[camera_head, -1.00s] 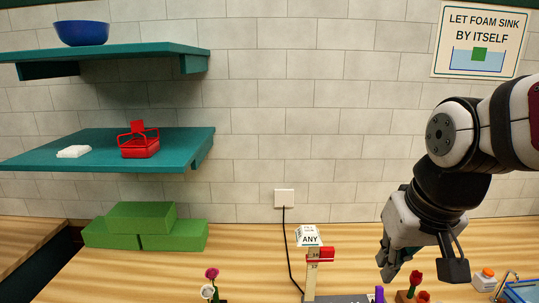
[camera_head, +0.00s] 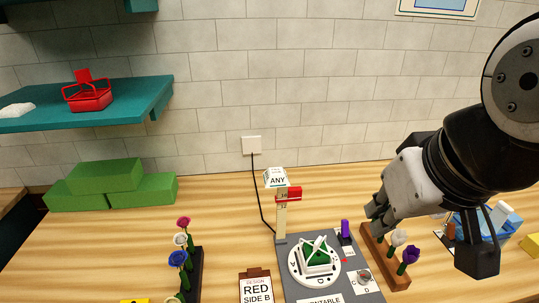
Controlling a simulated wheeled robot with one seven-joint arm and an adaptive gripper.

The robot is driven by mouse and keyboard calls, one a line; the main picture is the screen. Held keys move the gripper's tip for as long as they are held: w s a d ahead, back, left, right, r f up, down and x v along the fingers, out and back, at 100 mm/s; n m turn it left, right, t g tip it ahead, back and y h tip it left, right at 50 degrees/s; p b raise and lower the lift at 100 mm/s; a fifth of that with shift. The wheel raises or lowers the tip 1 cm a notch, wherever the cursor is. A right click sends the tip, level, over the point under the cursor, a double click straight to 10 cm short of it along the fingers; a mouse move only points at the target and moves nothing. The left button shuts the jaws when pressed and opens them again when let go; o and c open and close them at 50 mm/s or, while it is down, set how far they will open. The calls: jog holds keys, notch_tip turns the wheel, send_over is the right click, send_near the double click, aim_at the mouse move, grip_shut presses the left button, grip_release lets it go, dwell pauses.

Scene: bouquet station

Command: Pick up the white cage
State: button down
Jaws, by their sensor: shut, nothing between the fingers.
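A white frame with a handle, which looks like the white cage (camera_head: 319,244), sits around a green block on the round white plate of the turntable (camera_head: 350,290). Its lower part and fit around the block are too small to tell. My gripper (camera_head: 428,238) hangs to the right of it, above the counter and near the flower rack. It is shut and empty, apart from the cage.
A flower rack (camera_head: 388,265) stands right of the turntable, another (camera_head: 196,268) left. A post with an ANY sign (camera_head: 277,178) rises behind it. Green blocks (camera_head: 110,185) lie at back left. A shelf holds a red basket (camera_head: 88,98) and a white item (camera_head: 17,110).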

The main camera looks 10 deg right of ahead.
dwell(0.4)
jog(key=c, duration=1.7)
grip_release()
jog(key=shift+w, duration=0.15)
jog(key=o, duration=0.5)
jog(key=shift+w+f+n, duration=0.1)
jog(key=shift+w+n, duration=0.2)
jog(key=shift+w, duration=0.05)
jog(key=shift+c, duration=0.2)
jog(key=shift+o, duration=0.2)
jog(key=w+f+n+g+y, duration=0.1)
jog(key=w+f+n, duration=0.3)
jog(key=w, duration=0.5)
jog(key=shift+f+g, duration=0.35)
jog(key=shift+g, duration=0.45)
jog(key=n+g+p, duration=0.1)
jog(key=n+g, duration=0.1)
jog(key=n, duration=0.2)
send_over(319, 241)
jog(key=f, duration=1.7)
jog(key=shift+s+d+f, duration=0.15)
jog(key=shift+s+f, duration=0.1)
jog(key=shift+f, duration=0.05)
jog(key=shift+w+f+p, duration=0.15)
jog(key=shift+f+p, duration=0.25)
jog(key=shift+f, duration=0.9)
jog(key=shift+w+f+p, duration=0.15)
jog(key=shift+f+p, duration=0.2)
jog(key=shift+f, duration=0.95)
